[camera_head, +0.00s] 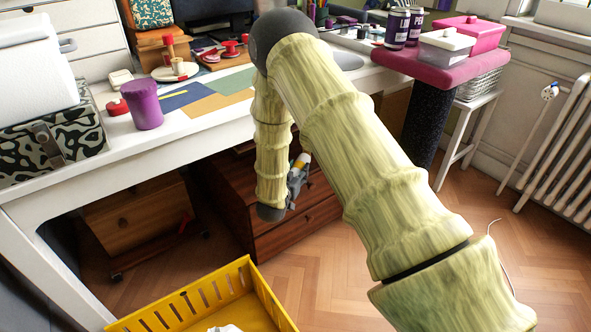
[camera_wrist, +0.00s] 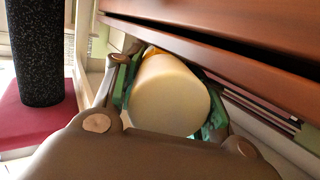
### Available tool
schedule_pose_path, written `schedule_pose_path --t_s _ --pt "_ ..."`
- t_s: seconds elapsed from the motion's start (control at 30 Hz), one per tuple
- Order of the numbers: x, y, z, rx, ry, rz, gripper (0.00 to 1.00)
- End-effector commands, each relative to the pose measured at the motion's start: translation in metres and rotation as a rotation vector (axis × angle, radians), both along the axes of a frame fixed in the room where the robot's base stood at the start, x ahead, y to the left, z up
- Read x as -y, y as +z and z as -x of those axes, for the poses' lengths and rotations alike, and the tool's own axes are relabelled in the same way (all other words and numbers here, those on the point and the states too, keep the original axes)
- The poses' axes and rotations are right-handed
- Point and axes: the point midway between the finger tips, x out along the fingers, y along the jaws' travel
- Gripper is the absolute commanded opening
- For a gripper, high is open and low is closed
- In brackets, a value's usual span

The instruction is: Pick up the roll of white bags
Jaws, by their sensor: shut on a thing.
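The roll of white bags (camera_wrist: 168,95) is a cream-white cylinder, seen with its round end towards the wrist camera. A bit of yellow-orange shows behind its upper edge. My gripper (camera_wrist: 170,98) is shut on it, with a green-padded finger on either side. In the head view my gripper (camera_head: 295,183) hangs in front of the brown drawers, below the desk top, mostly hidden by my arm. A small white and yellow part of the roll (camera_head: 301,160) shows at its top.
The brown drawer unit (camera_head: 300,220) is close behind my gripper. The white desk (camera_head: 60,185) carries a purple cylinder (camera_head: 142,104) and other items. A yellow crate (camera_head: 190,305) stands on the floor in front. A black post (camera_head: 432,125) with a pink top is to the right.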

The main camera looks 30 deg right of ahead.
Motion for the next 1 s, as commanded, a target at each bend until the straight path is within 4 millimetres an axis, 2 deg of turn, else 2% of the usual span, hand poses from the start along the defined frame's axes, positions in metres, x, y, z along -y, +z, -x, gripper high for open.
schedule_pose_path --t_s 0.17,0.2,0.3,0.73,1.0 --pt "0.002 0.0 0.001 0.0 -0.003 0.0 0.15" --pt "0.002 0.0 0.001 0.0 -0.003 0.0 0.47" --pt "0.002 0.0 0.001 0.0 -0.002 0.0 0.65" --pt "-0.004 0.001 0.003 -0.001 0.002 0.0 0.66" --pt "-0.034 0.006 0.029 -0.002 0.003 0.0 0.66"
